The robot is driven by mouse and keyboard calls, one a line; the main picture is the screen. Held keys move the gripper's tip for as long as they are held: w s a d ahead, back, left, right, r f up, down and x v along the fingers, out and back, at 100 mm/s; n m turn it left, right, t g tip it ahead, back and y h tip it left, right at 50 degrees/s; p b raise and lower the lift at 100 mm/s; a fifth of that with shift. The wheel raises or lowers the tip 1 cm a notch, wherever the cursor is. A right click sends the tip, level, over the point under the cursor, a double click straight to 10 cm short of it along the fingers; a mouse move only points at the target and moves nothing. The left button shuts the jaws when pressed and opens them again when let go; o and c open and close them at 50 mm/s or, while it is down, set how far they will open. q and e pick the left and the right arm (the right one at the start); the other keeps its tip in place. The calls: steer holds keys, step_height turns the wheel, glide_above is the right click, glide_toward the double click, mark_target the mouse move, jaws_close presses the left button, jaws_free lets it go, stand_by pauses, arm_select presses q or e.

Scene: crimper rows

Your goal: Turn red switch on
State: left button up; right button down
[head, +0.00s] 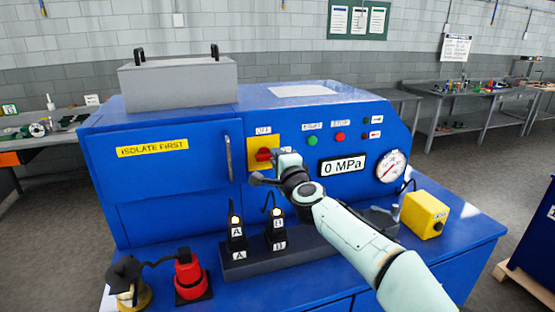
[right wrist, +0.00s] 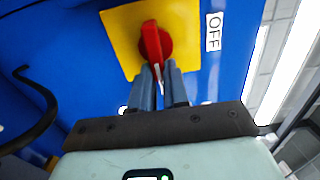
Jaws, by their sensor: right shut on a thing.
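The red switch (head: 264,155) is a rotary knob on a yellow square plate (head: 252,143) on the front of the blue machine. A label reading OFF (head: 264,130) sits above it. In the right wrist view the red switch (right wrist: 152,45) lies between and just beyond my fingertips. My right gripper (head: 279,158) reaches the knob from the right, and in the wrist view its two fingers (right wrist: 158,70) are closed on the knob's handle. The fingers partly hide the knob in the head view. My left gripper is not in view.
The blue machine (head: 165,190) has a 0 MPa display (head: 342,166), a gauge (head: 391,166), and green and red buttons (head: 340,137). On its ledge stand black handsets A and B (head: 236,236), a red device (head: 190,278) and a yellow box (head: 425,214). A black handle (right wrist: 38,95) lies left in the wrist view.

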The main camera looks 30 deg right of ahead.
steer(key=c, duration=1.1)
jaws_free()
steer(key=shift+s, duration=0.1)
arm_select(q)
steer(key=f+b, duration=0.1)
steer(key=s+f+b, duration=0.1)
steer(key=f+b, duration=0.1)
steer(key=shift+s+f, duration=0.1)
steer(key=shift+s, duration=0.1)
arm_select(e)
steer(key=v, duration=1.3)
steer(key=shift+a, duration=0.15)
